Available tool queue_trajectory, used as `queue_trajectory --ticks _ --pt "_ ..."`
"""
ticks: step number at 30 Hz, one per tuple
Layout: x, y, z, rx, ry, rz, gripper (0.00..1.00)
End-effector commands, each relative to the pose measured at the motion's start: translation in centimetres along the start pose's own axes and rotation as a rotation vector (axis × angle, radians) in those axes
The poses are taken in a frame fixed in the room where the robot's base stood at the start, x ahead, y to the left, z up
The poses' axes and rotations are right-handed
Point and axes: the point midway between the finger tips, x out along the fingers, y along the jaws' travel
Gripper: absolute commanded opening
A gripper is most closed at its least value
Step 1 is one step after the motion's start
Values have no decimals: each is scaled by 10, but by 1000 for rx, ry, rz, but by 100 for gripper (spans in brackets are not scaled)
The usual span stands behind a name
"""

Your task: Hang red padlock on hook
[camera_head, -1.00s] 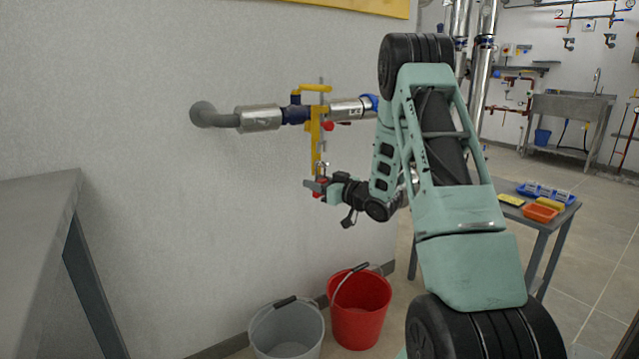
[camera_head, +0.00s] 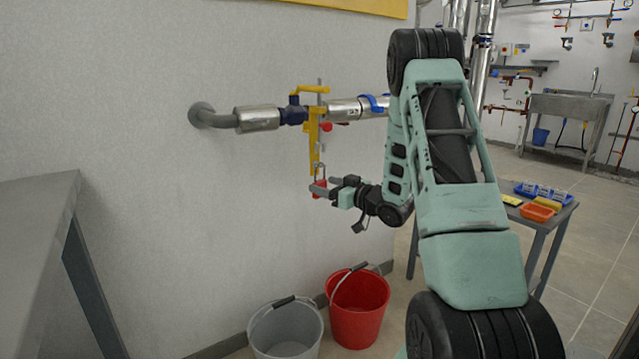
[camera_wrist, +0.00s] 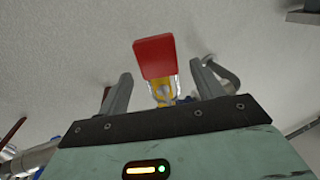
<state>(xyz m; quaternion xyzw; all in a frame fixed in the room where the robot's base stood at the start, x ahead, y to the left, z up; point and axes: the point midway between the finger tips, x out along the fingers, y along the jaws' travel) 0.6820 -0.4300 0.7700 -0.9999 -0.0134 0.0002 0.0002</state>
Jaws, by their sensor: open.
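The red padlock (camera_head: 319,188) is at the lower end of the yellow bracket (camera_head: 313,150), below the valve. Its shackle (camera_head: 319,172) is up against the bracket's lower end. I cannot tell whether it passes through a hole or over a hook; no separate hook is clear. In the wrist view the red padlock (camera_wrist: 155,57) shows its flat red face beyond and between the fingers, with yellow and metal partly hidden behind it. My gripper (camera_head: 327,187) is open around or just right of the padlock. In the wrist view my gripper (camera_wrist: 162,85) has clear gaps at both sides.
A pipe (camera_head: 258,118) with a blue valve (camera_head: 295,114) runs out from the wall. A red bucket (camera_head: 358,315) and a grey bucket (camera_head: 285,335) stand on the floor below. A grey table (camera_head: 40,225) is at left. A small table with trays (camera_head: 537,212) is at right.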

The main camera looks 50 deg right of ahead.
Motion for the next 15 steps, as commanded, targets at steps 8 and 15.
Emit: queue_trajectory --ticks 8,15 --pt "-68 2 -1 2 -2 5 67" --pt "-116 1 0 2 -1 5 67"
